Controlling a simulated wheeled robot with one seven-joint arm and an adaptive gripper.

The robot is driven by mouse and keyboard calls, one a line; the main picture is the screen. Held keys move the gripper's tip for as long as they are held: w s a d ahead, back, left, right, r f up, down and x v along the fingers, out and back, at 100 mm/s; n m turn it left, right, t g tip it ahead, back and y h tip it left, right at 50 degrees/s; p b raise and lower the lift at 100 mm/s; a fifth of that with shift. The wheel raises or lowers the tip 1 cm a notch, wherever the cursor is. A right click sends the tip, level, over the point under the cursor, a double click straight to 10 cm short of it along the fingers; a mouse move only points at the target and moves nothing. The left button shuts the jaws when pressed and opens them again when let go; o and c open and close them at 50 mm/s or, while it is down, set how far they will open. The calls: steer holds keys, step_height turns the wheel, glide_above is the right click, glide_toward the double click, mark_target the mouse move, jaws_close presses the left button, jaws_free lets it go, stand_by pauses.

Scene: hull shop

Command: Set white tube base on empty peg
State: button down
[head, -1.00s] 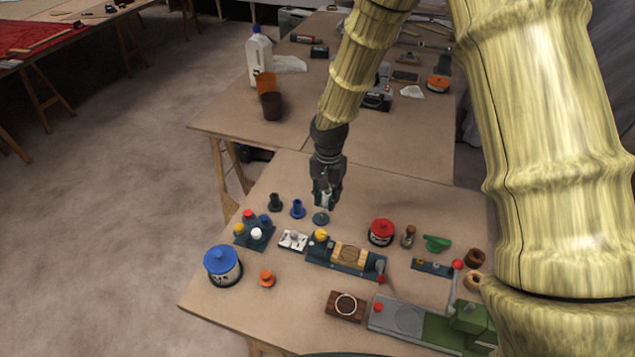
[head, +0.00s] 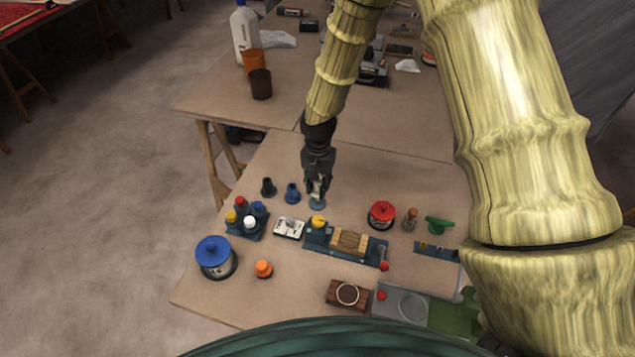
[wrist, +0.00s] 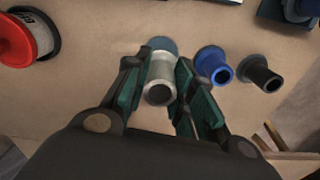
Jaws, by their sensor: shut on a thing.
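My gripper (head: 317,192) is shut on a white tube (wrist: 159,78), one finger on each side. The tube's open end with its dark bore faces the wrist camera (wrist: 158,94). A round blue-grey base (head: 317,205) is directly below my gripper, and it also shows behind the tube in the wrist view (wrist: 163,44). The tube's lower end overlaps this base in view. Any peg on it is hidden, and I cannot tell whether the tube is seated or just above. A blue flanged tube (head: 292,194) and a dark flanged tube (head: 268,187) stand upright close by.
Table behind my gripper is clear.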

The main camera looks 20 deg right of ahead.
mark_target(317, 199)
steer(key=shift+f+b, duration=1.1)
steer(key=shift+f, duration=0.95)
steer(key=shift+a+f, duration=0.1)
steer(key=shift+f, duration=0.5)
stand_by(0.5)
steer(key=c, duration=1.5)
jaws_free()
steer(key=shift+r, duration=0.15)
steer(key=shift+s+r+p, duration=0.1)
steer(key=shift+r+p, duration=3.5)
steer(key=shift+r, duration=1.8)
